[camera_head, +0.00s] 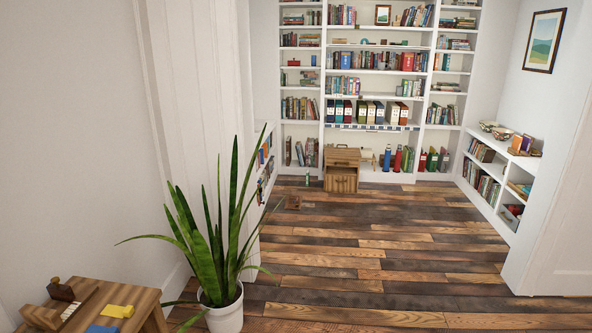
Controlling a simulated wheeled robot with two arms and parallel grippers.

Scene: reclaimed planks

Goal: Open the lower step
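A small wooden step unit (341,180) stands on the floor at the back of the room, against the white bookcase. Its upper part is lighter wood and its lower front shows a darker square panel. The unit is small in the view, and I cannot tell whether its lower step is open or shut. Neither of my grippers shows in the head view.
A potted plant (224,317) stands in the left foreground beside a wooden table (147,301) holding small items. A low white shelf (493,208) lines the right wall. The plank floor (380,250) between is clear.

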